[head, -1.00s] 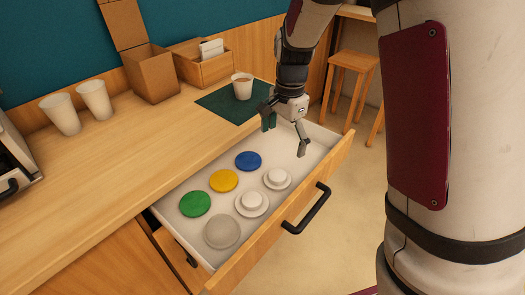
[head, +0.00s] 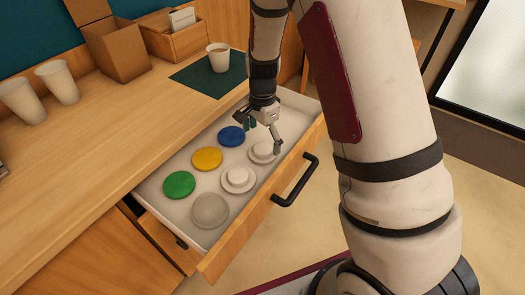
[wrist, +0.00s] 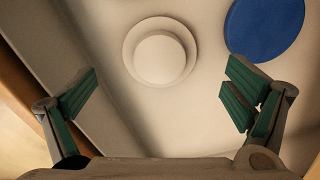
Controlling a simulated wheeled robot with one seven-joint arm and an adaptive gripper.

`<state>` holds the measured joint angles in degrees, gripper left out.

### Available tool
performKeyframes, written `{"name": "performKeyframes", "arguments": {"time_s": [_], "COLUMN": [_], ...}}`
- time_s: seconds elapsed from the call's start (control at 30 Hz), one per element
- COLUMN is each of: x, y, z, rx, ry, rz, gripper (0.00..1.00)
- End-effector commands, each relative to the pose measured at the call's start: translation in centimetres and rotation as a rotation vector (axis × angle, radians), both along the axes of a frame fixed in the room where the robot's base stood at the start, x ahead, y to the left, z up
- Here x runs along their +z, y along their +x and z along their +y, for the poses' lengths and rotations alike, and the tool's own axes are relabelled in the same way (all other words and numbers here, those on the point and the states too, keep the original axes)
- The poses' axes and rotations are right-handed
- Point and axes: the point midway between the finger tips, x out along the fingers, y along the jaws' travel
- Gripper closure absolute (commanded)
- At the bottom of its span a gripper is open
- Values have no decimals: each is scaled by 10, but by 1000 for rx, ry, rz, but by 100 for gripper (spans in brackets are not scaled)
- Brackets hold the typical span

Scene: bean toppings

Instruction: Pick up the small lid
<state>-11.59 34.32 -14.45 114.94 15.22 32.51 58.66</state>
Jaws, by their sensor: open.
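Two white round lids with raised centres lie in the open drawer; which one is the small lid I cannot tell for sure. The farther white lid (head: 262,152) lies close to the blue lid (head: 231,136); the nearer white lid (head: 238,180) lies in front of it. My gripper (head: 259,135) is open and empty above the farther white lid and partly covers it. In the wrist view, a white lid (wrist: 160,57) lies ahead of my spread green-padded fingers (wrist: 160,97), centred between them but beyond the tips. A blue lid (wrist: 264,25) is at upper right.
The open drawer (head: 163,205) also holds a yellow lid (head: 206,159), a green lid (head: 179,185) and a clear greyish lid (head: 210,211). Its front handle (head: 297,182) sticks out. A cup (head: 218,57) stands on a green mat (head: 190,77) on the counter behind.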

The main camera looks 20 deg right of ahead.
Motion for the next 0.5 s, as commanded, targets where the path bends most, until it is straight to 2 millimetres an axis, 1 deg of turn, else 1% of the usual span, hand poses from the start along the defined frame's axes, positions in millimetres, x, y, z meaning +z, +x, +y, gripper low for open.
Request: {"name": "performKeyframes", "arguments": {"time_s": [0.03,0.2,0.33,0.5], "x": [-9,-33,-41,-41], "y": [-1,-2,-2,-2], "z": [1,3,3,3], "rx": [0,-1,-1,0], "ry": [0,-1,-1,0], "rz": [3,3,2,1], "gripper": [4,4,4,4]}}
